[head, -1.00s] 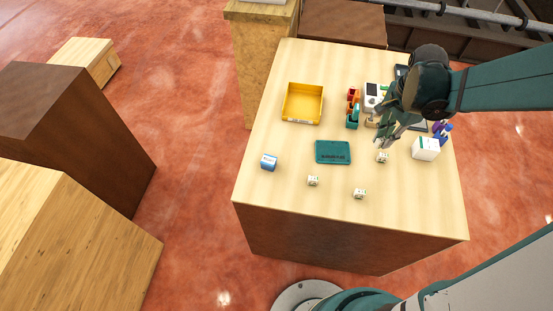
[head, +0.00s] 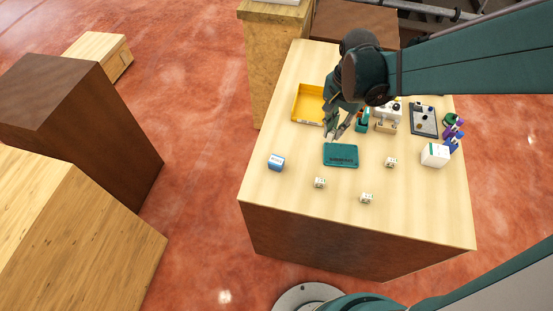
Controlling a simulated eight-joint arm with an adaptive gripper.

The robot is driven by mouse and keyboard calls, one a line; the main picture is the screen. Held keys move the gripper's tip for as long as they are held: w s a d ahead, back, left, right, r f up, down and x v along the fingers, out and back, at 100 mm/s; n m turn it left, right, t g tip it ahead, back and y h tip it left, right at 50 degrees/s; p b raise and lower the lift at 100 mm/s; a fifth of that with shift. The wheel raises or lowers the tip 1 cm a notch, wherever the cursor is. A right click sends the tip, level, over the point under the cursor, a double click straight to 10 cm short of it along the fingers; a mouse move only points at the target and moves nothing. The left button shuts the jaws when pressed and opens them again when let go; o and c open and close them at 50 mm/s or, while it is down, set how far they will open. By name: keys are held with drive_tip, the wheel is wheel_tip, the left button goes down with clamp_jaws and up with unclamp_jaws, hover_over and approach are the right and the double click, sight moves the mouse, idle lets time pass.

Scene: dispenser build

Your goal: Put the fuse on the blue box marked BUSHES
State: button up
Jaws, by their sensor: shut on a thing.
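My gripper (head: 335,134) is over the table, just above the back edge of the teal tray (head: 341,160). Its fingers are shut on a small pale thing, taken to be the fuse, too small and too covered by the fingers to make out clearly. A small blue and white box (head: 276,162) sits near the table's left edge, left of and apart from my gripper. It is the only blue box I see on the table, but its lettering is too small to read.
A yellow bin (head: 308,104) stands behind the gripper, partly covered by it. Small white cubes (head: 319,183) (head: 367,198) (head: 391,162) lie in front and to the right. A white box (head: 435,155) and a dark tray (head: 423,121) are at the right. Bare table lies between blue box and teal tray.

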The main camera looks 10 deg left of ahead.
drive_tip(key=s+a+n, duration=0.3)
drive_tip(key=a, duration=0.5)
drive_tip(key=s+a+r+n, duration=0.1)
drive_tip(key=s+a+n, duration=0.1)
drive_tip(key=a, duration=0.7)
drive_tip(key=shift+s+r+n, duration=0.3)
drive_tip(key=shift+s+n, duration=0.1)
drive_tip(key=shift+s, duration=0.4)
drive_tip(key=shift+a+f, duration=0.1)
drive_tip(key=shift+f, duration=0.05)
hover_over(277, 157)
drive_tip(key=shift+f, duration=2.8)
drive_tip(key=shift+f, duration=0.1)
drive_tip(key=shift+f, duration=1.95)
drive_tip(key=shift+f+b, duration=0.2)
drive_tip(key=shift+b, duration=0.1)
drive_tip(key=o, duration=0.8)
drive_tip(key=shift+c, duration=0.2)
drive_tip(key=shift+r, duration=0.25)
